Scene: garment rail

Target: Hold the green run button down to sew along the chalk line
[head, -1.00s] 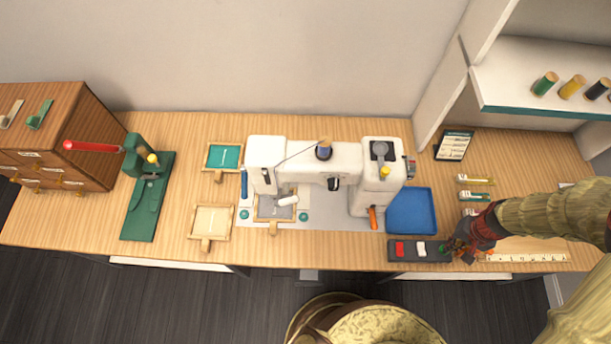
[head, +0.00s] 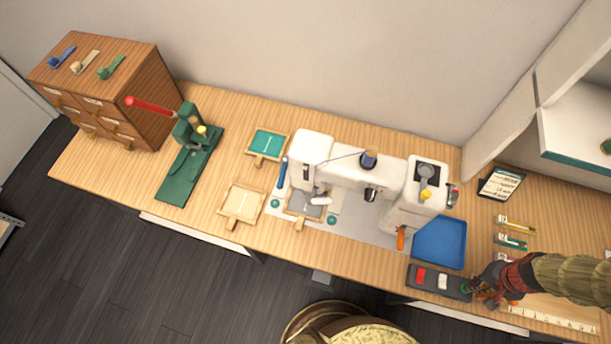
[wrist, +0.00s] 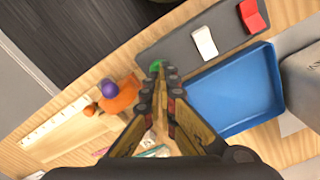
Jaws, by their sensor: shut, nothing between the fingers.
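The dark control box (head: 432,281) lies at the table's front edge, with a red button, a white button and a green run button (head: 465,287) in a row. My gripper (head: 478,289) is shut and empty, its tips at the green button. In the wrist view the fingertips (wrist: 159,72) overlap the green button (wrist: 154,66) and partly hide it; I cannot tell whether it is pressed down. The white sewing machine (head: 325,149) stands left of the box. A wooden frame with grey cloth (head: 299,224) sits under its needle end; the chalk line is not clear.
A blue tray (head: 439,242) lies beside the box and also shows close to my fingers in the wrist view (wrist: 232,92). An orange lever (head: 400,238) is on the machine. A ruler (head: 553,319) lies right of my gripper. A green press (head: 190,165) stands left.

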